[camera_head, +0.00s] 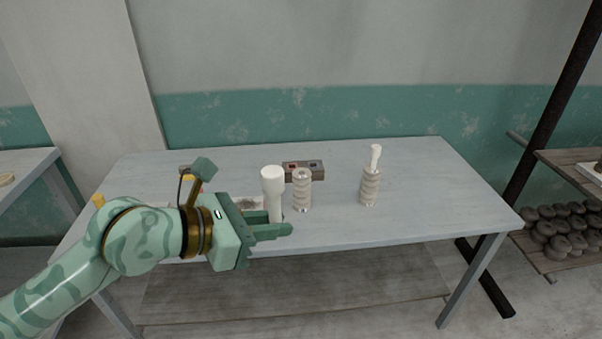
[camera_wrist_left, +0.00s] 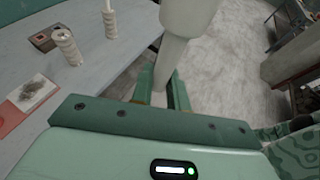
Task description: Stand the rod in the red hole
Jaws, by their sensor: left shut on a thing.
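My left gripper (camera_head: 268,222) is shut on a white rod (camera_head: 272,183), held upright with its thick end up, near the table's front edge. In the left wrist view the rod (camera_wrist_left: 186,25) rises between the fingers (camera_wrist_left: 164,88); its lower end is partly hidden by them. A brown block (camera_head: 304,178) with a red-marked hole (camera_head: 292,166) and a blue-marked hole (camera_head: 313,164) lies on the table behind and right of the rod. It also shows in the left wrist view (camera_wrist_left: 42,42). The rod is apart from the block. My right gripper is not in view.
A pale ribbed post (camera_head: 302,194) stands right in front of the block. Another ribbed post (camera_head: 370,189) with a white stick in its top stands farther right. A flat tray with a dark patch (camera_wrist_left: 31,90) lies behind my gripper. The table's right side is clear.

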